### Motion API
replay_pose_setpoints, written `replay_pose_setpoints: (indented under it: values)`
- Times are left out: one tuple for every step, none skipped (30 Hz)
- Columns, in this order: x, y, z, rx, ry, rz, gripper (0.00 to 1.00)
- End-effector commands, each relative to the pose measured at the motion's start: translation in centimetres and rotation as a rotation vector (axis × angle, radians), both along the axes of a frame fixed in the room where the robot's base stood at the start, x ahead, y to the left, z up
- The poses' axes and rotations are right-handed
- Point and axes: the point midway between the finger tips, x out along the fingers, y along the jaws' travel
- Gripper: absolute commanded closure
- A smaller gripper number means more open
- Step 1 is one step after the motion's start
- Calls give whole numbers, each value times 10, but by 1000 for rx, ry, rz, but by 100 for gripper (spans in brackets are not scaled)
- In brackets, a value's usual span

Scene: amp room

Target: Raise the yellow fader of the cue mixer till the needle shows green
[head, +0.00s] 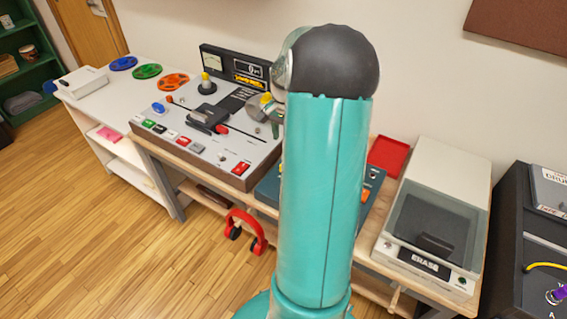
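A blue-grey box with controls stands on the wooden bench behind my teal arm. Its left part (268,188) and a strip on the right (372,186) show. It may be the cue mixer, but my arm covers its middle. An orange control shows near its right edge. I cannot make out the yellow fader or a needle on it.
A tape machine (238,172) with a meter panel (238,67) stands left of the box. A red tray (388,155) lies behind it. An eraser unit (432,228) stands right. Red headphones (246,229) hang at the bench front. Open wooden floor lies front left.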

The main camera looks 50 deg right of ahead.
Motion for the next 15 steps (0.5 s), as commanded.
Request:
replay_pose_setpoints:
  values:
    - [0,1,-10,4,1,2,51]
    - [0,2,-16,5,2,2,51]
    - [0,1,-23,4,2,3,51]
    - [0,2,-29,5,3,3,51]
    - [1,2,-36,6,3,4,51]
    - [2,3,-43,5,1,5,51]
    - [2,2,-49,5,2,6,51]
    - [2,2,-55,4,1,5,51]
    - [1,2,-63,5,2,4,51]
    - [1,2,-69,5,1,4,51]
    - [1,2,-75,5,2,6,51]
    - [2,3,-83,5,2,5,51]
    - [2,3,-88,4,1,5,51]
    - [2,3,-94,5,1,6,51]
    - [2,3,-99,4,0,6,51]
